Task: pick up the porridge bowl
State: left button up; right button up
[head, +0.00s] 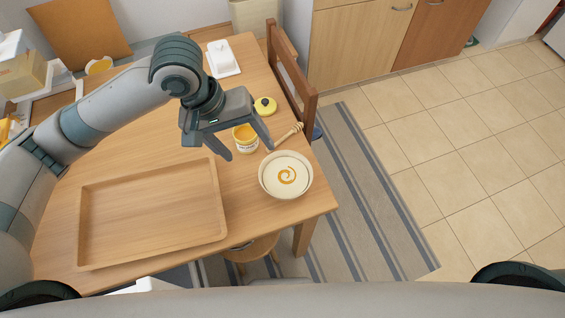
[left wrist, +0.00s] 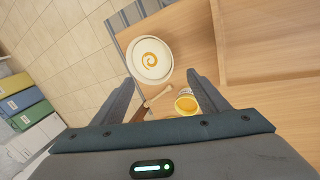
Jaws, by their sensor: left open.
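The porridge bowl (head: 285,175) is cream white with an orange swirl on its pale filling. It stands upright near the table's right front corner. It also shows at the top of the left wrist view (left wrist: 150,60). My left gripper (head: 249,151) is open and empty. It hangs above the table, up and to the left of the bowl in the head view, with its fingers apart from the bowl. In the left wrist view the bowl lies beyond the fingertips. My right gripper is not in view.
An open honey jar (head: 246,139) stands under my left gripper, with a wooden dipper (head: 289,134) and a yellow lid (head: 265,106) nearby. A wooden tray (head: 150,213) fills the table's left front. A white butter dish (head: 222,58) and a chair (head: 291,75) are farther back.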

pick_arm(q)
jog(key=p, duration=0.2)
send_near(272, 178)
jog(key=shift+s+d+f, duration=0.2)
jog(key=shift+d+f, duration=0.1)
jog(key=shift+f, duration=0.1)
jog(key=shift+x, duration=0.8)
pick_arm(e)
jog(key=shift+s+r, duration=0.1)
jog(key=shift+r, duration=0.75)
pick_arm(q)
jog(key=shift+w, duration=0.1)
jog(key=p+x, duration=0.1)
jog(key=x, duration=0.3)
jog(key=shift+w+f, duration=0.2)
jog(key=shift+f, duration=0.4)
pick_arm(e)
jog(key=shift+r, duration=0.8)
